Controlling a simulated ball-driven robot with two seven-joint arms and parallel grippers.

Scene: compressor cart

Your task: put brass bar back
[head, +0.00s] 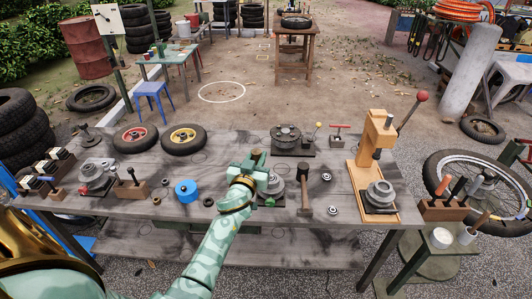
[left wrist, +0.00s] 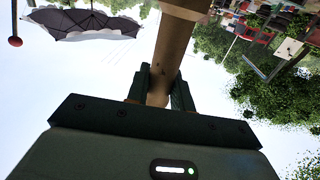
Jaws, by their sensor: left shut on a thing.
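My left gripper (head: 250,165) is over the middle of the grey workbench (head: 235,205), its arm coming in from the bottom. In the left wrist view the gripper (left wrist: 160,86) is shut on a brownish round bar (left wrist: 172,50), which I take to be the brass bar. The bar runs up out of the jaws and is wider at the top edge. In the head view the gripper hides the bar, and I cannot tell how high it is held. My right gripper is not in view.
A round fixture (head: 274,184) stands close right of my gripper, with a hammer (head: 305,185) beyond it. A wooden press (head: 372,165) stands at the right end. Left are a blue disc (head: 186,190) and two wheels (head: 184,139). The front middle edge is mostly clear.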

